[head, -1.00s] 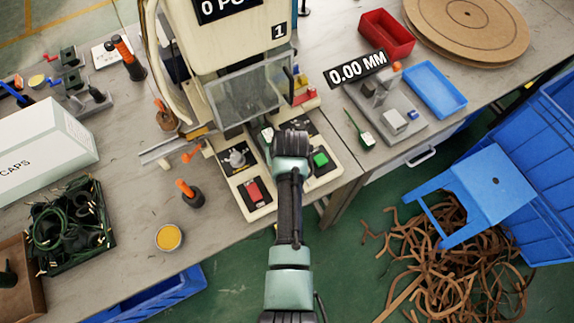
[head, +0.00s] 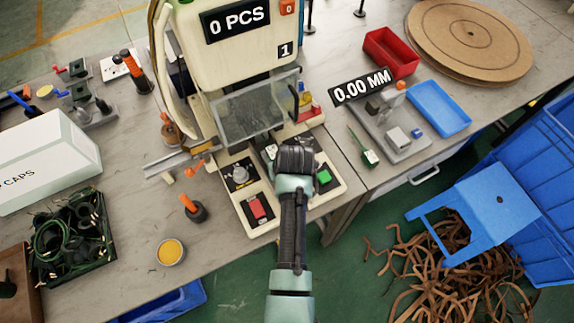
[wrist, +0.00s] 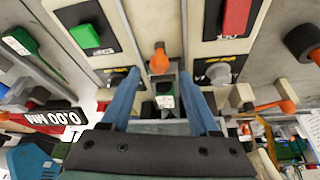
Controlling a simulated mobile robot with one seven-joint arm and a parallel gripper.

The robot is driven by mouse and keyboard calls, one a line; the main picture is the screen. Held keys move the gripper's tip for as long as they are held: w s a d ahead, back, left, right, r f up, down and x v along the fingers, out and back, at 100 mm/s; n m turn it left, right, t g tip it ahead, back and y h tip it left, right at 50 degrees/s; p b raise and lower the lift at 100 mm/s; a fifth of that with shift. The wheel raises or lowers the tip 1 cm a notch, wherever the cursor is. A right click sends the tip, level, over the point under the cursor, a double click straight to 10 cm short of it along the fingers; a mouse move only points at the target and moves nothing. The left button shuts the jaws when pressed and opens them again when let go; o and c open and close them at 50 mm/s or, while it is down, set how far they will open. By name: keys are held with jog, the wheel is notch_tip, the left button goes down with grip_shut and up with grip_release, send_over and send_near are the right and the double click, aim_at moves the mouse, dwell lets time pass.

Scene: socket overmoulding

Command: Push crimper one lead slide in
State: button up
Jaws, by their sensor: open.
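Crimper one (head: 180,35), a cream machine marked 1 with a 0 PCS display, stands at the back middle of the bench in the head view. My gripper (head: 296,160) is over its front base, between the black control panels. In the wrist view my gripper (wrist: 160,78) is open, its two blue fingers apart. An orange knob (wrist: 159,62) stands between the fingertips. Behind it, a small grey holder carries a dark green and white piece (wrist: 165,100); this looks like the lead slide. The arm hides most of it in the head view. I cannot tell whether the fingers touch it.
A clear guard (head: 250,112) hangs above the crimper's base. The base carries a red button (head: 257,208) and a green button (head: 323,177). A grey rail (head: 182,160) sticks out left. A gauge stand (head: 398,140) and a blue tray (head: 438,108) are right.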

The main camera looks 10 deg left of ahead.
jog(key=v, duration=1)
jog(key=shift+s+r, duration=0.15)
jog(key=shift+r, duration=0.15)
